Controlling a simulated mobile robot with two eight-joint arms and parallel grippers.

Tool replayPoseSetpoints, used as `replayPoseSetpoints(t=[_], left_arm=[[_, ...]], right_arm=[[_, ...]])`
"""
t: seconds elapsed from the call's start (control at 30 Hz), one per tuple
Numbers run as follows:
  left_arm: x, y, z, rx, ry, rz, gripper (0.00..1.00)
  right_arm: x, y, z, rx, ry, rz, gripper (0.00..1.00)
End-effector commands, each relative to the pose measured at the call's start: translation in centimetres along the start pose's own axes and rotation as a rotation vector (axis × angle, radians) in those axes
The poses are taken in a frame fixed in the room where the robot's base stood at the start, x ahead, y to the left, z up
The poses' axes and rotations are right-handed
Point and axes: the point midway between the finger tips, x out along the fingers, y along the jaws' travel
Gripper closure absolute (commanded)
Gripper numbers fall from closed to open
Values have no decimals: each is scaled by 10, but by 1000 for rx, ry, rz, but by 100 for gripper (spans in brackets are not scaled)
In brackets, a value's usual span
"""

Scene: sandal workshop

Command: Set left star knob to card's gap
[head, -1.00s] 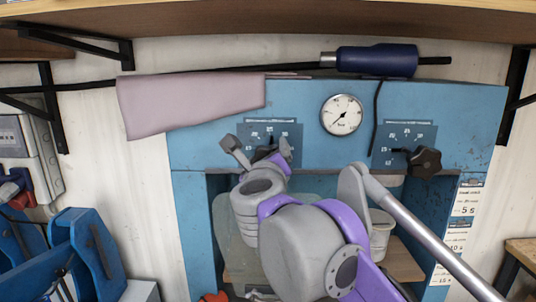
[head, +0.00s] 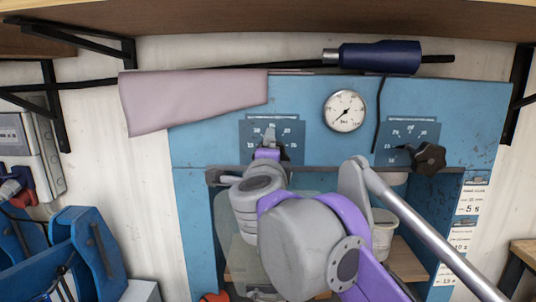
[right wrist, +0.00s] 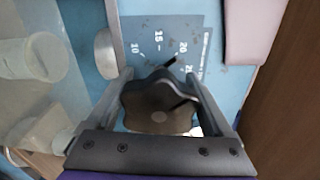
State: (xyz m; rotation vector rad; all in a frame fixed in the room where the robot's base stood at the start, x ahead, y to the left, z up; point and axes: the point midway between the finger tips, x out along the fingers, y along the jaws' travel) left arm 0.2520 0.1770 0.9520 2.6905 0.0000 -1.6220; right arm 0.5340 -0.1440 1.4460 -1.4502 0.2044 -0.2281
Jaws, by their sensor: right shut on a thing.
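The left star knob (right wrist: 158,105) is dark and lobed, on the blue machine's front panel. My right gripper (right wrist: 158,88) is shut on it, with one finger on each side, in the right wrist view. A dark ridge on the knob's face slants towards the higher end of the scale; its exact reading is unclear. The left scale plate (head: 258,130) shows behind it, with 10, 15 and 20 legible in the wrist view. In the head view my right gripper (head: 262,158) mostly hides this knob. Printed cards (head: 474,205) hang at the machine's right edge, mostly too small to read. My left gripper is out of view.
A round gauge (head: 344,111) is between the scales. A pink cloth (head: 195,100) hangs over the machine's upper left. A blue-handled tool (head: 380,58) lies on top.

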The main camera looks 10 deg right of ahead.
Motion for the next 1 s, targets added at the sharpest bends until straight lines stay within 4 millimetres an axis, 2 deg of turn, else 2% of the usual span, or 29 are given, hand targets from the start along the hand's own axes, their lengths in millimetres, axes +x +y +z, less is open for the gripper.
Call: replayPoseSetpoints(t=[0.3, 0.77, 0.8, 0.87, 1.0], left_arm=[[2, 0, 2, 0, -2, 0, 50], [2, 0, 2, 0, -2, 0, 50], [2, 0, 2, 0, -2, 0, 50], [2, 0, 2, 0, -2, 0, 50], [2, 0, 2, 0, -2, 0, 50]], right_arm=[[0, 1, 0, -98, 0, 0, 70], [0, 1, 0, -112, 0, 0, 70], [0, 1, 0, -111, 0, 0, 13], [0, 1, 0, -111, 0, 0, 2], [0, 1, 0, -111, 0, 0, 0]])
